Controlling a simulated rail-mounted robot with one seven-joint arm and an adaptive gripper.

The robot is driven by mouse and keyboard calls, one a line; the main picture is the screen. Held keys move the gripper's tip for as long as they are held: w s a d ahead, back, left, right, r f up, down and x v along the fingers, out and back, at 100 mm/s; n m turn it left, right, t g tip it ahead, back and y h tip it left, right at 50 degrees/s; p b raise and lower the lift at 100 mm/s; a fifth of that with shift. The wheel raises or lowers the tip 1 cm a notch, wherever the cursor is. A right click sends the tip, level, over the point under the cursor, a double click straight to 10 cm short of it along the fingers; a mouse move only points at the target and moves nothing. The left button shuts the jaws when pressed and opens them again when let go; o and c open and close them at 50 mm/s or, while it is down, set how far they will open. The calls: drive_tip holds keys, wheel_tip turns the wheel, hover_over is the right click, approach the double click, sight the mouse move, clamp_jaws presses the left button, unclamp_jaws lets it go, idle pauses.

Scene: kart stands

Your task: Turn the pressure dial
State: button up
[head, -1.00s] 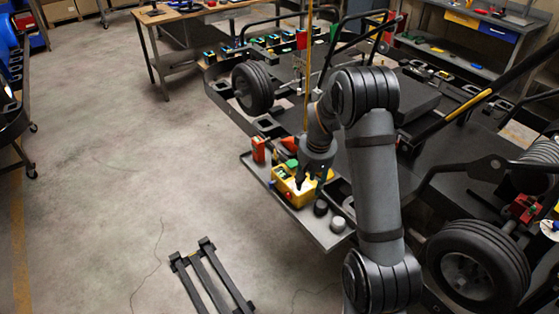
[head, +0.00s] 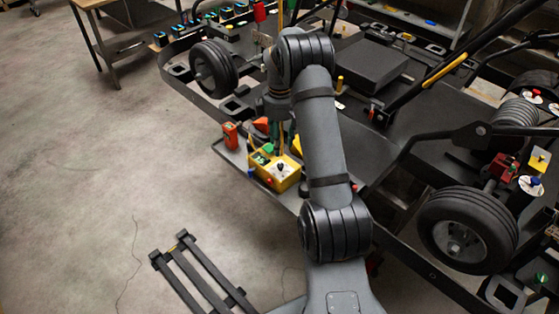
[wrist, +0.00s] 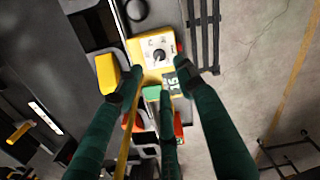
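The yellow box (head: 287,178) sits on the grey tray at the kart stand's edge. Its top has a white plate with a dark dial (head: 280,168), also seen in the wrist view (wrist: 159,54). A small dark display (wrist: 171,82) is next to the dial plate. My gripper (wrist: 160,72) has dark green fingers spread apart, with nothing between them; the dial shows beyond the fingertips. In the head view my gripper (head: 278,136) is above and behind the box, partly hidden by my arm. I see no contact with the dial.
A red block (head: 230,135) stands at the tray's left end, near an orange item (head: 261,124). A yellow block (wrist: 106,74) is left of the fingers. Kart wheels (head: 467,232) and frame bars stand at right. A dark floor frame (head: 200,275) lies in front.

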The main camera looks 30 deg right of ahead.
sight(281, 165)
wheel_tip(281, 165, down, 9)
drive_tip(key=p, duration=0.2)
drive_tip(key=shift+d+f+p, duration=0.1)
drive_tip(key=shift+f+p, duration=0.05)
drive_tip(key=shift+p, duration=0.2)
clamp_jaws()
idle(0.3)
